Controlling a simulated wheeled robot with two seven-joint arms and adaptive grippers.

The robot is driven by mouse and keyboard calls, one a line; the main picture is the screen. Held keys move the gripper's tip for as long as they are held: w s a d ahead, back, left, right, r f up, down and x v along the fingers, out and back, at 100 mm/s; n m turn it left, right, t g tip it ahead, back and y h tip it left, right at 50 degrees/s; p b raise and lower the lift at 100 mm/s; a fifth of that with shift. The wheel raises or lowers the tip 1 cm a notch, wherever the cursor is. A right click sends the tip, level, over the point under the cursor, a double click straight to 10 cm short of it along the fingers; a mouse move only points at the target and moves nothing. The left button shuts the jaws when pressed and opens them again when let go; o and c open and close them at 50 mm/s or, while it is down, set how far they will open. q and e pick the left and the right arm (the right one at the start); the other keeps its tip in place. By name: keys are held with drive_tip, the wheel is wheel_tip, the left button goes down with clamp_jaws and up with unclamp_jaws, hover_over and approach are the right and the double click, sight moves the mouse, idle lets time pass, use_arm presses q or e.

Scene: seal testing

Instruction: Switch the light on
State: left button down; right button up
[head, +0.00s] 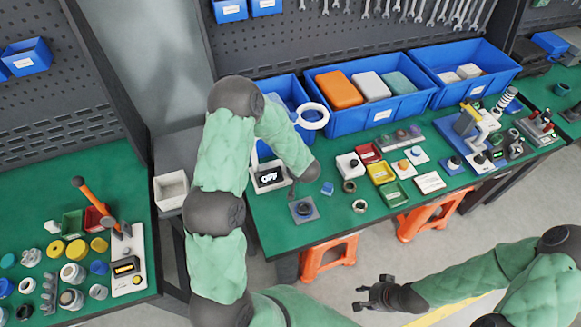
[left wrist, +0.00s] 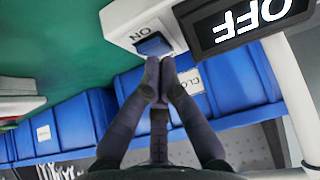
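The lamp has a white ring head (head: 311,116) and a black display (head: 268,178) reading OFF. The display (left wrist: 243,24) also shows close up in the left wrist view. Beside it is a white switch base with a blue rocker button (left wrist: 153,44) and an ON label. My left gripper (left wrist: 159,72) is shut and empty, its fingertips together at the edge of the blue button; I cannot tell whether they touch it. In the head view my left gripper (head: 294,190) is small beside the display, and the button cannot be made out. My right gripper (head: 362,297) is open and empty, away from the table.
The green table (head: 345,222) holds blue bins (head: 350,122) behind the lamp and several small trays and fixtures to its right. A dark round part on a plate (head: 303,209) lies close in front of my left gripper. Orange stools (head: 330,252) stand below.

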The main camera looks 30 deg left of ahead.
use_arm(q)
drive_tip(key=shift+f, duration=0.1)
drive_tip(key=shift+s+d+f, duration=0.1)
drive_tip(key=shift+s+f, duration=0.05)
drive_tip(key=shift+f, duration=0.25)
drive_tip(key=shift+r+p, duration=0.1)
drive_tip(key=shift+p, duration=0.25)
drive_tip(key=shift+w+a+r+p, duration=0.3)
drive_tip(key=shift+w+a+p, duration=0.2)
drive_tip(key=shift+p, duration=0.05)
drive_tip(key=shift+r, duration=0.1)
